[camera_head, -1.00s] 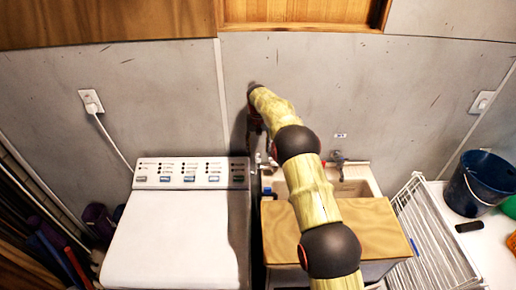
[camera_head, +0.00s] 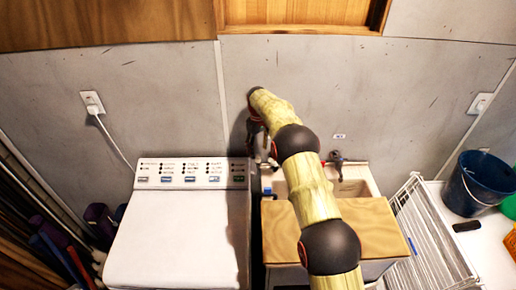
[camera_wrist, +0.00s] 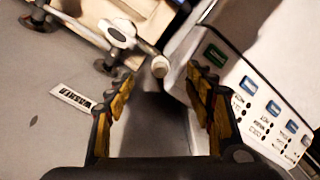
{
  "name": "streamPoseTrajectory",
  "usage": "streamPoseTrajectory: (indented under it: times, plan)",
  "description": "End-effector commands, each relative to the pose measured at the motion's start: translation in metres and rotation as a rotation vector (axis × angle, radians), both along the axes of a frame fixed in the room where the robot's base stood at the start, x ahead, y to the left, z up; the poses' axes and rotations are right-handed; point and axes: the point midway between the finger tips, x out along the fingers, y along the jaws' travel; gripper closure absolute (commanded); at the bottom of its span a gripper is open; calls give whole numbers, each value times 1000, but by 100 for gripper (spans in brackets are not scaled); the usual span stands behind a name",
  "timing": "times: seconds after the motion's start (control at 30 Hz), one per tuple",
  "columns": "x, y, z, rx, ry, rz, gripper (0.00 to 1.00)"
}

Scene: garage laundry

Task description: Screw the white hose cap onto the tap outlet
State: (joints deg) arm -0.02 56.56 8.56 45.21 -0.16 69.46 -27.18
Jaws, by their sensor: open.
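My gripper (camera_wrist: 159,74) is open, with its two yellow-and-black fingers apart and nothing between the pads. In the wrist view a metal tap (camera_wrist: 118,36) with a round pale handle stands ahead. A pale, round-ended piece that looks like the white hose cap (camera_wrist: 160,67) shows at the lower end of its spout, just beyond and between my fingertips. I cannot tell whether it is seated on the outlet or only in line with it. In the head view my gripper (camera_head: 260,145) is near the wall behind the washer's right edge, and my arm hides part of this area.
The washing machine (camera_head: 180,235) stands left; its control panel (camera_wrist: 265,105) is close beside my right finger. A "WASHER" label (camera_wrist: 72,98) is on the wall. The sink (camera_head: 355,188) has another tap (camera_head: 338,158) and a wooden board (camera_head: 375,225). A white rack (camera_head: 430,240) stands right.

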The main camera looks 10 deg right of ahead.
Motion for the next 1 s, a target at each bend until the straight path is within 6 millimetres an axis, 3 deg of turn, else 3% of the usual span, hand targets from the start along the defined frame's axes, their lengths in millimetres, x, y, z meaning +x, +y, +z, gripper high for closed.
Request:
streamPoseTrajectory:
  times: [0.23,0.53,0.8,1.0]
  plan:
    - [0,0,1,0,0,297,46]
    - [0,0,1,0,0,467,46]
    - [0,0,1,1,-1,787,46]
    - [0,0,0,1,0,906,46]
